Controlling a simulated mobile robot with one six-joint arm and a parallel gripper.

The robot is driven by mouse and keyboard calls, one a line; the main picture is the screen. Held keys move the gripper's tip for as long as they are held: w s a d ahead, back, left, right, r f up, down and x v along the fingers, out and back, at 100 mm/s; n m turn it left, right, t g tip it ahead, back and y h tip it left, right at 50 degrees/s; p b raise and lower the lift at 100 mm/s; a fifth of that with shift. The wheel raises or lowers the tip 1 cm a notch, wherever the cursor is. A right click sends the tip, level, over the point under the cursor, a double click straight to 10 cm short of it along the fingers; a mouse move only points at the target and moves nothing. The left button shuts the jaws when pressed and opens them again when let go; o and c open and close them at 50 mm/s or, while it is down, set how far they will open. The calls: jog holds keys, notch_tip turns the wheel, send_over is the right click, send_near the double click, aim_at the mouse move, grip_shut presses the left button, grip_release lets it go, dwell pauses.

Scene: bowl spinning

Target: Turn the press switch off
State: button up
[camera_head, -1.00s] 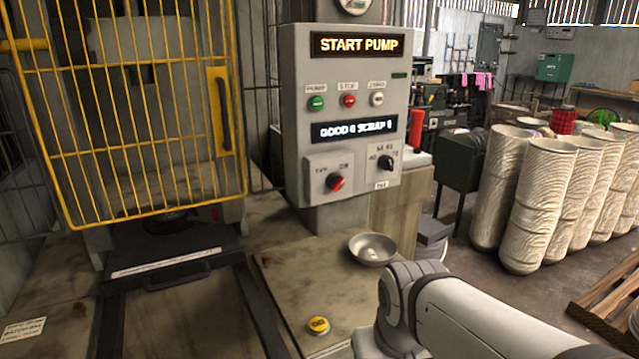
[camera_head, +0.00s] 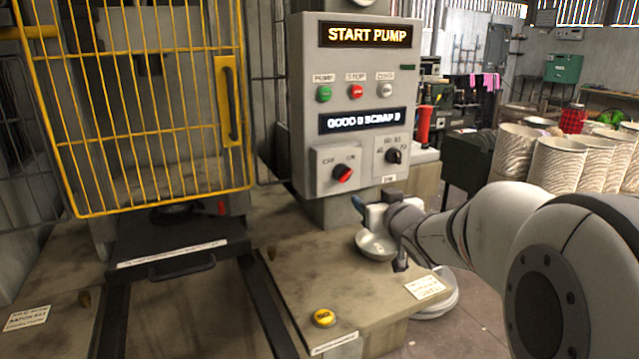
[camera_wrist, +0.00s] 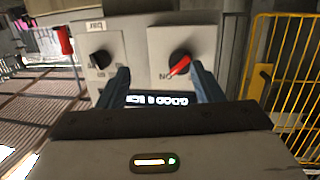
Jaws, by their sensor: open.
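The press switch is a black knob with a red pointer (camera_head: 342,173) on the lower left of the grey control panel (camera_head: 312,80). It sits between OFF and ON labels, and its red pointer is turned to the ON side at upper right. In the wrist view the knob (camera_wrist: 180,66) appears upside down, near the tip of one finger. My gripper (camera_wrist: 160,85) is open and empty, its two blue-grey fingers apart and pointing at the panel.
A second black selector knob (camera_head: 393,156) is right of the switch. Green, red and white buttons (camera_head: 355,91) sit higher on the panel. A yellow button (camera_head: 324,317) is on the bench. A yellow cage door (camera_head: 150,110) stands at the left.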

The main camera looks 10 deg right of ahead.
aim_at(347, 178)
jog(key=w+a+y, duration=0.1)
jog(key=w, duration=0.2)
jog(key=w+a+r+n+y, duration=0.1)
jog(key=w+a, duration=0.1)
jog(key=w, duration=0.1)
jog(key=w+a+t+y, duration=0.1)
jog(key=w, duration=0.2)
jog(key=shift+a+r+n, duration=0.15)
jog(key=shift+r+n, duration=0.1)
jog(key=shift+n, duration=0.05)
